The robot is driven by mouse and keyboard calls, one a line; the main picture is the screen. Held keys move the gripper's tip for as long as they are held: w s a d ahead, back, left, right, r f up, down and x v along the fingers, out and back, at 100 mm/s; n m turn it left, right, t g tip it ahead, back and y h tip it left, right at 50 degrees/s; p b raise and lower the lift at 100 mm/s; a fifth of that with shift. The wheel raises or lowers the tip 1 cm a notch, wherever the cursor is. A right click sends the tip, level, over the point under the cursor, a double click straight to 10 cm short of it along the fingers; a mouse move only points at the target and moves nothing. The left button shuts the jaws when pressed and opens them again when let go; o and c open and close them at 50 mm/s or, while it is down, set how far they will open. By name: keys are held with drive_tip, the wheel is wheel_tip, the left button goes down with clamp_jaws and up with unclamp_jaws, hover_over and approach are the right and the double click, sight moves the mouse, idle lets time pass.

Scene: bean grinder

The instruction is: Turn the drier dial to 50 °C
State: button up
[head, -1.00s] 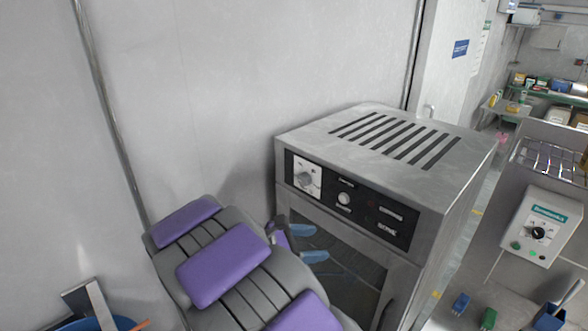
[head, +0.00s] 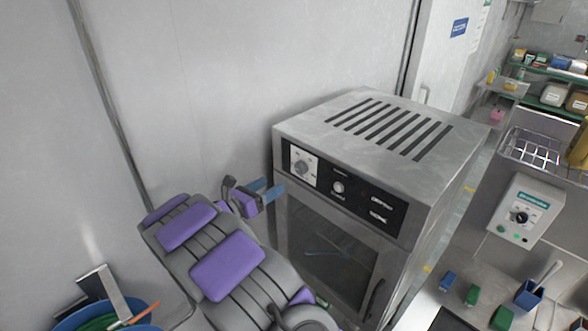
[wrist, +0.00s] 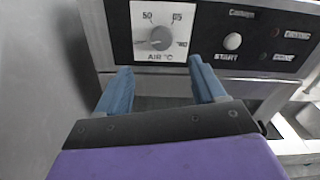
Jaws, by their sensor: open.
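The drier is a grey metal box with a black control panel. Its air temperature dial (head: 301,168) is a grey knob on a white plate at the panel's left end. In the wrist view the dial (wrist: 158,38) has 50 at its upper left, 65 at its upper right and a blurred mark at its right. I cannot tell the pointer's exact setting. My gripper (wrist: 160,82), with two blue fingers, is open and empty. The fingers are below the dial in the picture, one to each side, apart from it. In the head view my gripper (head: 267,188) is left of the panel.
A round START button (wrist: 232,41) sits right of the dial. The drier's door handle (head: 375,300) sticks out below. The wall is close on the left. A white control box (head: 525,210) stands on the bench at right. A blue bin (head: 105,318) is at lower left.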

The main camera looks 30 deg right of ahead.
sight(298, 169)
drive_tip(key=p+x, duration=0.2)
drive_tip(key=x, duration=0.9)
drive_tip(key=shift+d, duration=0.2)
drive_tip(key=shift+c, duration=0.5)
drive_tip(key=c, duration=1)
drive_tip(key=shift+o, duration=0.2)
drive_tip(key=shift+b, duration=0.5)
